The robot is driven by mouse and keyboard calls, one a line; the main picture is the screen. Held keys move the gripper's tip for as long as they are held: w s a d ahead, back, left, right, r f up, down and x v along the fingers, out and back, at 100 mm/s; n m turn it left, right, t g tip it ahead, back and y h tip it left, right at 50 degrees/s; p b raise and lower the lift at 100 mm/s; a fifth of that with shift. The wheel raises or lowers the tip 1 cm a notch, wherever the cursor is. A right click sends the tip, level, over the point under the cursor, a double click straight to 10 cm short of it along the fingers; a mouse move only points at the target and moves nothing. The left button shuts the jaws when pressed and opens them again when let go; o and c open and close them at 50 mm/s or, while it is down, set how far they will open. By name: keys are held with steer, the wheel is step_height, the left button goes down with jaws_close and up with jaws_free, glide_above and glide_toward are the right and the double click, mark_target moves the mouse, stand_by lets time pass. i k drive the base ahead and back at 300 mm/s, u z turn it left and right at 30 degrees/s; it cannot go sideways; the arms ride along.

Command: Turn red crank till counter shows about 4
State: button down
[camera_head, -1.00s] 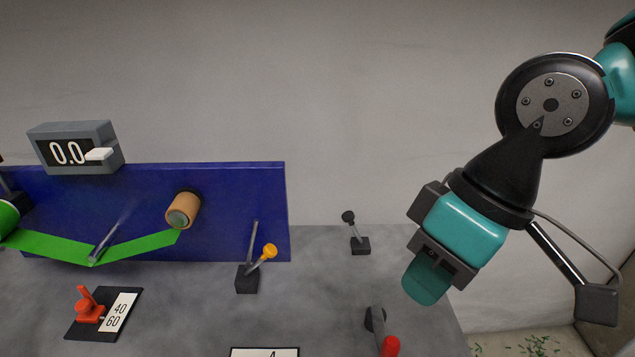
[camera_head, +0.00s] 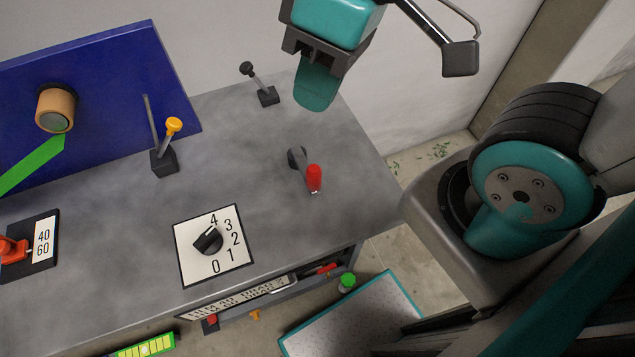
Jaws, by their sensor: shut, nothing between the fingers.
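The red crank (camera_head: 313,178) has a red handle on a grey arm and stands near the right end of the grey table. My gripper (camera_head: 316,92) is above and behind the crank, pointing down, its teal fingers shut and empty. It is apart from the crank. The counter is out of view now; in the earlier frame it read 0.0.
A black dial (camera_head: 208,240) on a white plate marked 0 to 4 sits left of the crank. A black-knobbed lever (camera_head: 262,86) stands behind it. A yellow-knobbed lever (camera_head: 172,126) stands by the blue panel (camera_head: 105,85). The grey table (camera_head: 235,150) is bare between them.

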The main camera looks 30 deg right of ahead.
mark_target(312, 175)
steer(key=k, duration=1)
steer(key=z, duration=0.75)
steer(key=i, duration=0.7)
steer(key=u, duration=1.05)
